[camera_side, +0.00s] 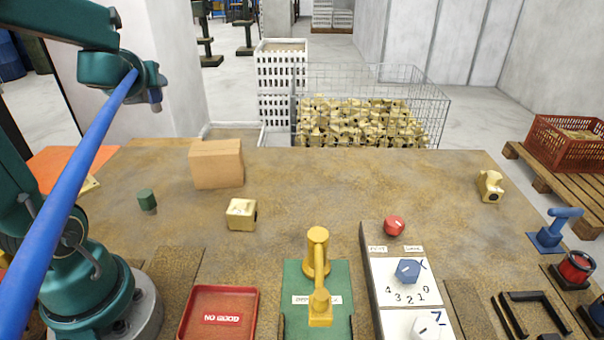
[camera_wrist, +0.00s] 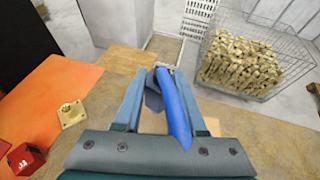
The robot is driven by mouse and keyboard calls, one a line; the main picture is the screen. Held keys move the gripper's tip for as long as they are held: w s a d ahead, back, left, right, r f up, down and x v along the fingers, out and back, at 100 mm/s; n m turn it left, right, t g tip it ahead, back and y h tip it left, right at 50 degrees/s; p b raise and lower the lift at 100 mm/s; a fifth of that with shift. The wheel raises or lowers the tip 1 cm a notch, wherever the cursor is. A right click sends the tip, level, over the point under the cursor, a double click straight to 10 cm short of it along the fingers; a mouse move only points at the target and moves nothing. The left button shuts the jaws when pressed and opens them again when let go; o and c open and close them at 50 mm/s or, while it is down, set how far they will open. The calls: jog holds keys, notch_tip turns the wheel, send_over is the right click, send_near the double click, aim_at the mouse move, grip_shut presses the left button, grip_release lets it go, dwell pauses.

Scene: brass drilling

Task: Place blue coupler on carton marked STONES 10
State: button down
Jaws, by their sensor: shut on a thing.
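My gripper (camera_wrist: 160,78) shows in the wrist view with its two blue-grey fingers shut on the blue coupler (camera_wrist: 174,110), a smooth blue, rod-like thing between them. In the side view a long blue length (camera_side: 75,165) runs from my wrist down to the lower left, in front of my arm. My gripper is raised at the upper left there, above and left of the carton, apart from it. A plain brown carton (camera_side: 217,164) stands at the back of the bench; no marking is readable. A tan patch (camera_wrist: 212,126) beside the right finger may be the carton.
A green cylinder (camera_side: 147,201) and a brass block (camera_side: 241,214) stand near the carton. A yellow fixture (camera_side: 318,265), red tray (camera_side: 219,292) and control panel (camera_side: 366,260) line the front. A wire cage (camera_side: 420,100) of brass parts stands behind.

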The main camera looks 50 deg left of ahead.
jog(key=shift+w+d+f, duration=0.75)
jog(key=shift+w+f, duration=0.7)
jog(key=shift+f, duration=0.15)
jog(key=shift+w+d+f, duration=0.7)
jog(key=shift+w+f, duration=0.75)
jog(key=shift+f, duration=0.2)
jog(key=shift+w+d+f, duration=0.75)
jog(key=shift+w+f, duration=0.7)
jog(key=shift+f, duration=0.15)
jog(key=shift+f, duration=0.1)
jog(key=shift+c, duration=2.4)
grip_release()
